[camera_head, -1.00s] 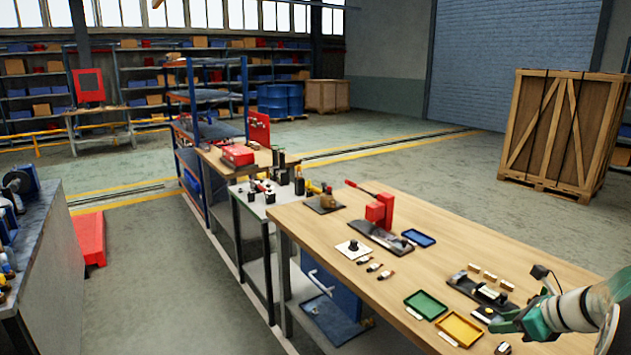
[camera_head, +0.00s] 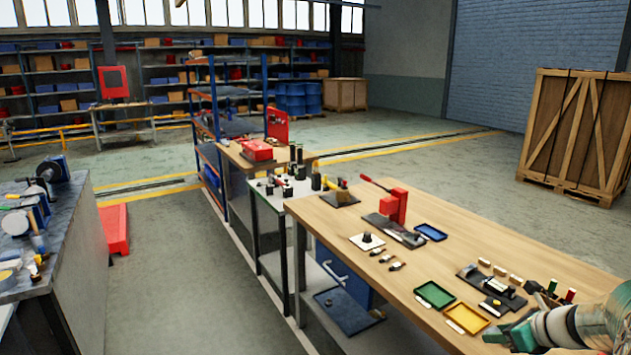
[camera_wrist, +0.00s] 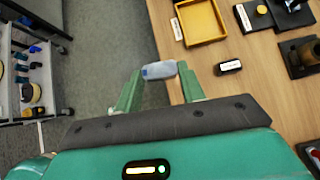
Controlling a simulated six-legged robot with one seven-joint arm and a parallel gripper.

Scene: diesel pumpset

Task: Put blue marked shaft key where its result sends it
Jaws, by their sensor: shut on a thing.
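My gripper (camera_wrist: 160,72) is shut on a small blue-grey piece, the blue marked shaft key (camera_wrist: 159,70). In the wrist view the key lies crosswise between the two green fingertips, by the bench edge. In the head view my gripper (camera_head: 506,337) is just right of and nearer than the yellow tray (camera_head: 484,324); the key cannot be made out there. The yellow tray also shows in the wrist view (camera_wrist: 221,33), ahead and to the right. A green tray (camera_head: 434,295) is left of it, and a blue tray (camera_head: 431,232) is farther back. The visible tray floors look empty.
A dark fixture (camera_head: 498,287) and small light blocks (camera_head: 500,270) sit behind the yellow tray. A red press (camera_head: 393,207) stands farther back. A small dark labelled piece (camera_wrist: 229,67) lies right of my gripper. Open floor (camera_wrist: 100,70) is left of the bench edge.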

